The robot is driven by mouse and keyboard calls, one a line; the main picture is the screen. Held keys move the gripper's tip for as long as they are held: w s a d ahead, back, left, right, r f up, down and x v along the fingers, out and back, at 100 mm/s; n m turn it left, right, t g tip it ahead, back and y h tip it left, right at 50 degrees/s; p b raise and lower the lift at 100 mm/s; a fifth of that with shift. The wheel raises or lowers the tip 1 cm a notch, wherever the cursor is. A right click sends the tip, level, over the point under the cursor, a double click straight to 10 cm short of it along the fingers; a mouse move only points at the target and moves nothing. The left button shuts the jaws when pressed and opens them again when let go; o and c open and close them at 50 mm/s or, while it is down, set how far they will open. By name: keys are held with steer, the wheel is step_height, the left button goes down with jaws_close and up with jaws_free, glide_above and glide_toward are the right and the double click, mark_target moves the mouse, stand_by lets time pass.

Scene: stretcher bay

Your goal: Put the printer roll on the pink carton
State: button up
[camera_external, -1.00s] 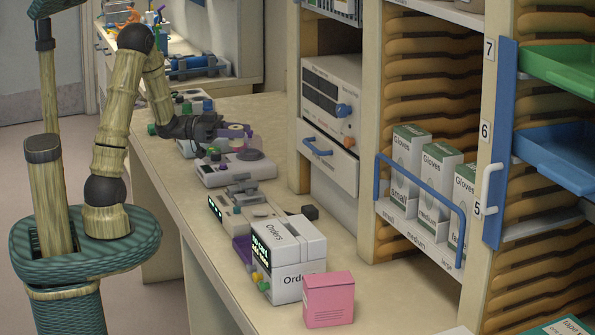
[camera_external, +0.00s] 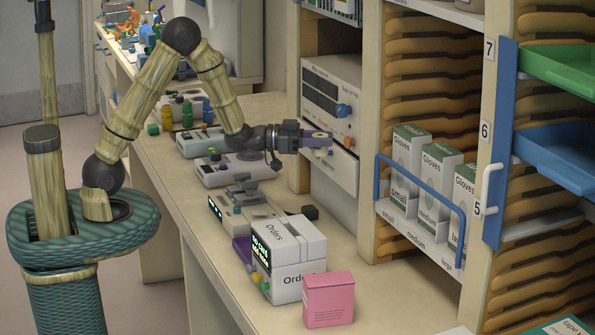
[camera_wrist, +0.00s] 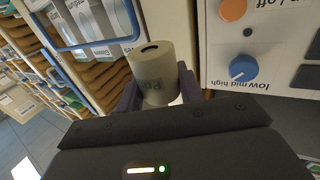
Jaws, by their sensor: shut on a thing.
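The printer roll (camera_wrist: 153,66) is a pale beige cylinder with a dark hole in its end and partly covered lettering. My gripper (camera_external: 317,139) is shut on it, with a dark purple finger on either side in the wrist view. In the external view the roll is small and mostly covered by the fingers, held in the air above the bench, close to the grey instrument. The pink carton (camera_external: 329,300) stands upright near the bench's front end, its top bare. It lies well below and nearer the camera than my gripper.
The white Orders box (camera_external: 299,284) stands beside the carton, between it and several devices along the bench. The knobbed instrument (camera_external: 331,88) is close to my gripper and fills the right of the wrist view (camera_wrist: 265,45). Glove boxes (camera_external: 407,172) stand behind a blue rail (camera_external: 421,194).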

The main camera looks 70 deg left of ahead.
steer(key=s+d+f+n+y+p, duration=0.1)
steer(key=d+p, duration=0.1)
steer(key=d, duration=0.7)
steer(key=s+d+f+y+p, duration=0.1)
steer(key=s+d, duration=0.1)
steer(key=d, duration=0.8)
steer(key=s+d+f+t+p, duration=0.1)
steer(key=s+d+f+p, duration=0.1)
steer(key=s+d, duration=0.6)
steer(key=shift+n+y, duration=0.4)
steer(key=shift+n, duration=0.1)
steer(key=f, duration=0.3)
steer(key=w+f, duration=0.1)
steer(key=shift+w+d+f, duration=0.1)
steer(key=shift+d+f, duration=0.2)
steer(key=shift+f, duration=0.1)
steer(key=shift+f+p, duration=1.05)
steer(key=shift+f, duration=1.85)
steer(key=shift+f, duration=0.1)
